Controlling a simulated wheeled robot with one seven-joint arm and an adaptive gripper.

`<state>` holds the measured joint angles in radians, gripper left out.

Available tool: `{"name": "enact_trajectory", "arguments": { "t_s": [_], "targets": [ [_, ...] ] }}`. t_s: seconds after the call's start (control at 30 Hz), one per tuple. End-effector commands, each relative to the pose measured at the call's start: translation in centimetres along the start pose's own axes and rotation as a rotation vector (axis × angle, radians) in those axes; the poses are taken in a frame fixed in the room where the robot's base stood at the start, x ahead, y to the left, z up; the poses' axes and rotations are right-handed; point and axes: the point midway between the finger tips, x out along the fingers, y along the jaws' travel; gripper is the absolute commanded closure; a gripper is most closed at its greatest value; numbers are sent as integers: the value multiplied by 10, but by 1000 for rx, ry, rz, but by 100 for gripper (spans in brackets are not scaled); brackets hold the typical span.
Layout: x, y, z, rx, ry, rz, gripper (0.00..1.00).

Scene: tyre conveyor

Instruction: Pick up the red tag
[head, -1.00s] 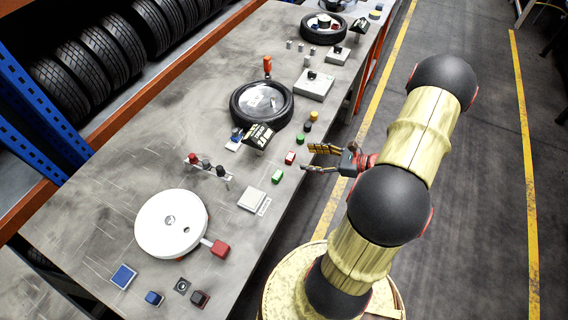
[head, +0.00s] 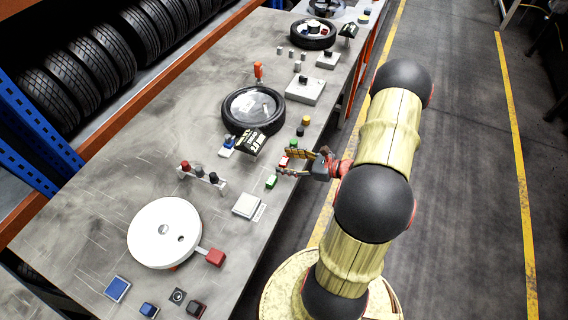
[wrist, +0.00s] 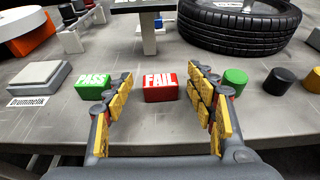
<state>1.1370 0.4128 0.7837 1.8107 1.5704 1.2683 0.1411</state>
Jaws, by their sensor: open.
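The red tag (wrist: 160,88) is a small red block with white "FAIL" lettering, lying near the table's front edge. In the wrist view it sits between and just beyond the tips of my open gripper (wrist: 160,95), with no visible contact. In the head view my gripper (head: 287,163) reaches over the table edge, and its fingers largely hide the red tag (head: 284,161). The green "PASS" block (wrist: 93,85) lies just left of the left finger; it also shows in the head view (head: 271,181).
A green button (wrist: 235,80), a black one (wrist: 279,80) and a yellow one stand right of the right finger. A grey square pad (wrist: 37,76) labelled "Drummelik" is at left. A tyre (wrist: 240,25) and a sign post (wrist: 148,38) stand behind the tag.

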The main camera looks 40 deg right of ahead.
Motion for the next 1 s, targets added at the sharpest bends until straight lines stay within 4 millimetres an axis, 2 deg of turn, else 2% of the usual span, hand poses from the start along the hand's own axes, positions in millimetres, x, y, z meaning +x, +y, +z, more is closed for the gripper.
{"name": "enact_trajectory", "arguments": {
  "t_s": [0.1,0.8,1.0],
  "targets": [
    [0,0,0,0,0,0,44],
    [0,0,0,0,0,0,84],
    [0,0,0,0,0,0,84]
  ]
}}
